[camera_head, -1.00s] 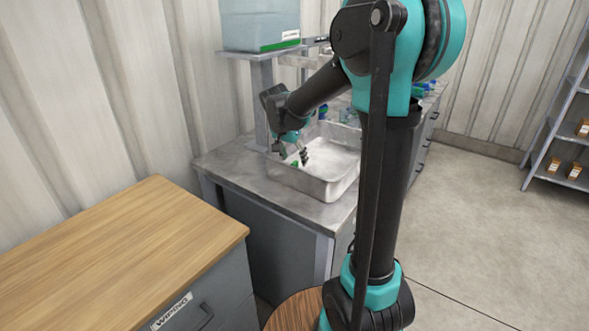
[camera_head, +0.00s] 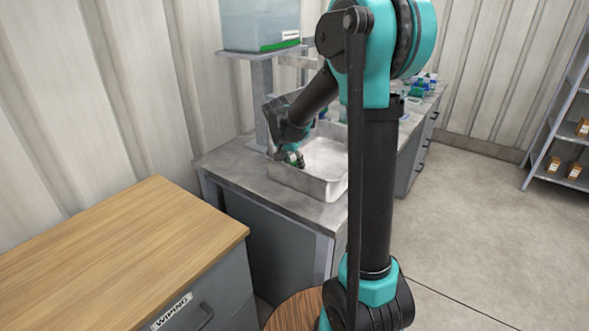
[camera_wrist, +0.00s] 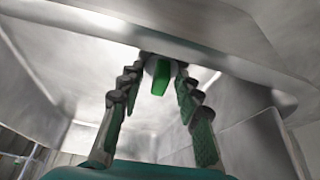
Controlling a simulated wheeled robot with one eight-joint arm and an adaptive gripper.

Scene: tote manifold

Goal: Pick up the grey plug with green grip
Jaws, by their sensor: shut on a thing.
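The grey plug with green grip (camera_wrist: 161,76) shows in the wrist view between my fingertips, its green grip towards the camera and a little grey around it. My gripper (camera_wrist: 158,70) is shut on it, with a finger at each side. In the head view my gripper (camera_head: 292,160) is at the left part of the metal tray (camera_head: 318,187), low at its rim. A small bit of green shows at the fingers there. Most of the plug's grey body is hidden, and I cannot tell whether it touches the tray.
The tray stands on a grey metal bench (camera_head: 229,160). A translucent tank (camera_head: 260,25) sits on a raised stand behind. A wooden-topped cabinet (camera_head: 120,235) is at front left. Small blue and green items (camera_head: 420,84) lie farther along the bench. Open floor is at right.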

